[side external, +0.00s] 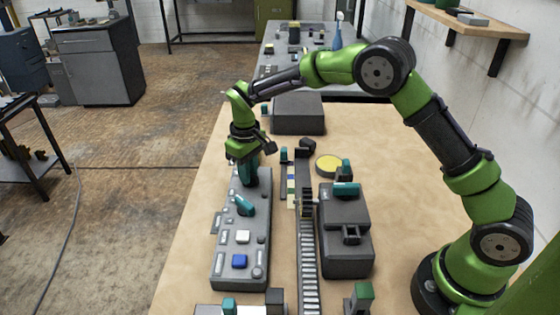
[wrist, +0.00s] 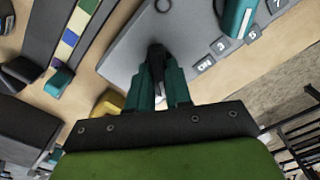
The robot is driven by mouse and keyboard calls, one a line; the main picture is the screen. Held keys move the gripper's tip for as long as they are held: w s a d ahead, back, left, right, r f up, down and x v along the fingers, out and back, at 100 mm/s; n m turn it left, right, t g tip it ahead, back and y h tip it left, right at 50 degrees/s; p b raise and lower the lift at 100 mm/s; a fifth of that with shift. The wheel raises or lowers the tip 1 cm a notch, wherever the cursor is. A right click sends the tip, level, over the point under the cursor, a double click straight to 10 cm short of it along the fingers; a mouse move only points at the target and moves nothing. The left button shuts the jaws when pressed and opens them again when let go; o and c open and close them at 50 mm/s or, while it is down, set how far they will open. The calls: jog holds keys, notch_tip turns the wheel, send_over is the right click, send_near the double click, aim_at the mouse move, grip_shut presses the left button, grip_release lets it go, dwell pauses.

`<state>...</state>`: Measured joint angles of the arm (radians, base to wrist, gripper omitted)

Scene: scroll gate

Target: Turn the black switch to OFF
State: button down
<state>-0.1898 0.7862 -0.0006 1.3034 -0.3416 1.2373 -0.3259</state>
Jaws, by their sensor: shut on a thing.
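The black switch (wrist: 157,58) shows in the wrist view as a dark knob or lever on the grey panel, between my teal fingertips. My gripper (wrist: 160,78) is shut on it. In the side external view my gripper (side external: 249,181) points down at the far end of the long grey panel (side external: 229,222). There the arm and fingers hide the switch.
The panel also bears a teal lever (side external: 244,205) by a numbered scale, a white button (side external: 243,236) and a blue button (side external: 239,261). A ribbed track (side external: 308,250) and a grey box (side external: 345,250) stand to the right. Bare tabletop lies left of the panel.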

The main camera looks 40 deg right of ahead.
jog(key=shift+m, duration=0.9)
jog(key=c, duration=1)
grip_release()
jog(key=shift+c, duration=0.2)
jog(key=shift+r, duration=0.1)
notch_tip(320, 180, up, 17)
